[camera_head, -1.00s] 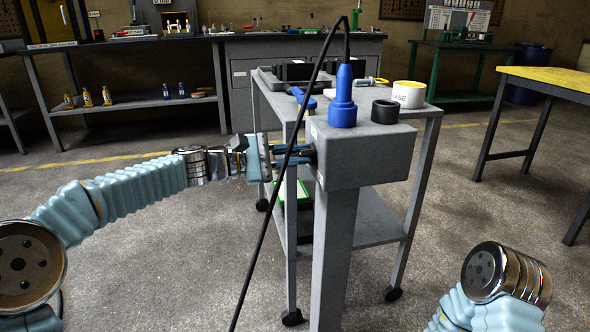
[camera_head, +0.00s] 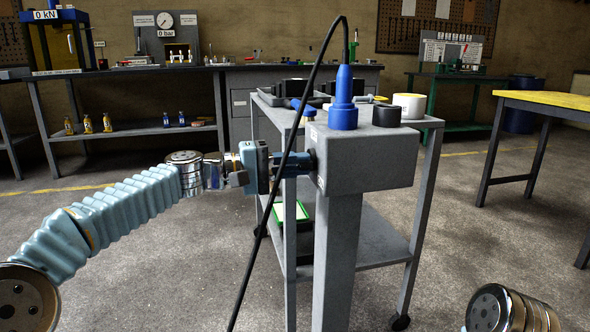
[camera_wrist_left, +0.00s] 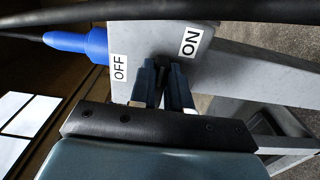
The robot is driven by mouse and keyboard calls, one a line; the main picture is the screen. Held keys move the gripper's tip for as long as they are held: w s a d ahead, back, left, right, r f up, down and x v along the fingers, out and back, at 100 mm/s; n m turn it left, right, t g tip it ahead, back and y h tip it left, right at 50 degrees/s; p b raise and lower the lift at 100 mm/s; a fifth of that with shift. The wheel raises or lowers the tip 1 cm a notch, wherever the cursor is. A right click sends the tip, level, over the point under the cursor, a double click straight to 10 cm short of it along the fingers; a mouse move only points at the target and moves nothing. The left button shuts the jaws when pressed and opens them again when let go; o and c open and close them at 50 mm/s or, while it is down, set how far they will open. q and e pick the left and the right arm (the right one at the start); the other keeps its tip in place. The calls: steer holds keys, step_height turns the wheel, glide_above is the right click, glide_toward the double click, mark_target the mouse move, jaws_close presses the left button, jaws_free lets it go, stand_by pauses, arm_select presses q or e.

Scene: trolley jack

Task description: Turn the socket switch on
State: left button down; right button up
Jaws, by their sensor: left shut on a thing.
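The grey socket box (camera_head: 365,152) stands on a post, with a blue plug (camera_head: 344,100) upright in its top and a black cable rising from the plug. My left gripper (camera_head: 308,162) is at the box's left side face. In the left wrist view its two dark fingers (camera_wrist_left: 165,84) are shut on the switch (camera_wrist_left: 160,66), a dark knob mostly hidden between them. An OFF label (camera_wrist_left: 120,67) lies to the left of the fingers and an ON label (camera_wrist_left: 190,42) to the upper right. My right gripper is out of view.
A grey trolley (camera_head: 423,122) stands just behind the box, with a black ring (camera_head: 386,115) and a white roll (camera_head: 409,105) near the blue plug. The black cable (camera_head: 268,190) hangs in front of my left gripper. Open floor lies to the right.

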arm_select(q)
steer(key=shift+f, duration=0.1)
stand_by(0.3)
steer(key=c, duration=1.1)
jaws_free()
steer(key=shift+a, duration=0.1)
steer(key=v, duration=1.3)
steer(key=shift+s+a+p, duration=0.15)
steer(key=shift+a+p, duration=0.15)
steer(key=shift+p, duration=0.1)
